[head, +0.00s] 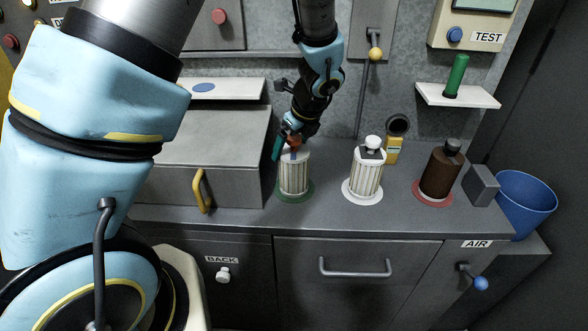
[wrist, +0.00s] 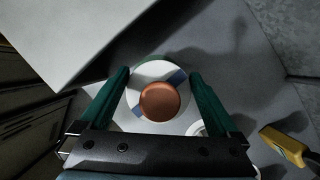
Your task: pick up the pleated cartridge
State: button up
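A pleated cartridge (head: 294,176) with cream pleats, a pale cap, a blue stripe and a copper knob stands upright on a green disc (head: 283,194). A second pleated cartridge (head: 367,178) with a white knob and a dark stripe stands on a white disc (head: 350,196) to its right. My gripper (head: 291,142) is above the first cartridge. In the wrist view, my gripper (wrist: 158,74) is open, its green fingers on either side of the copper knob (wrist: 160,101) and the white cap (wrist: 138,80). I cannot tell whether the fingers touch it.
A brown cylinder (head: 438,175) stands on a red disc (head: 432,200) at the right, beside a grey block (head: 481,185) and a blue bucket (head: 525,204). A grey box (head: 200,150) with a yellow handle is close on the left. A yellow object (head: 393,148) stands behind.

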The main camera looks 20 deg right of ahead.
grip_shut()
dwell(0.4)
